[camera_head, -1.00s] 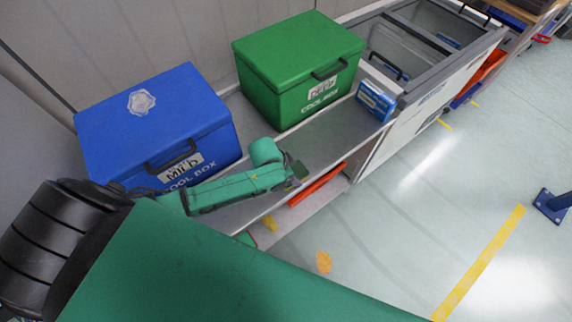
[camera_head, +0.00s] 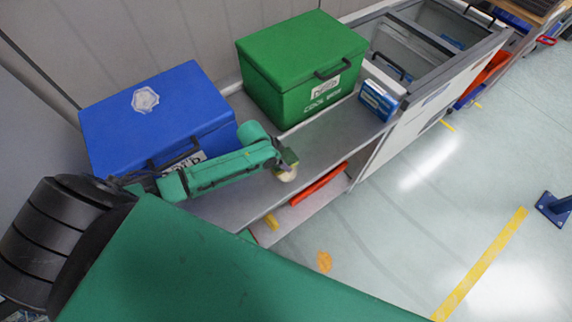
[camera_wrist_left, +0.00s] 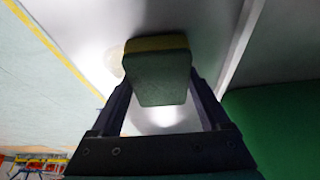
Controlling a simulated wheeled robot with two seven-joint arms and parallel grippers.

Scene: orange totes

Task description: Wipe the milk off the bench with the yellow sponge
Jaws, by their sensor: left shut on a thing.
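My left gripper (camera_head: 288,158) is over the grey bench (camera_head: 235,209), near its front edge. In the left wrist view its two dark fingers are shut on the yellow sponge (camera_wrist_left: 158,72), a block with a yellow layer and a grey-green face. The sponge is close to the bench; I cannot tell if it touches. A small cream patch, apparently the milk (camera_head: 287,175), shows just below the gripper in the head view. A pale patch beside the sponge in the wrist view looks like it too. My right gripper is not in view.
A blue cool box (camera_head: 155,115) and a green cool box (camera_head: 300,65) stand along the back of the bench. A small blue pack (camera_head: 378,101) sits to the right, before a grey open-topped bin (camera_head: 420,40). Orange items (camera_head: 318,185) lie on the shelf below.

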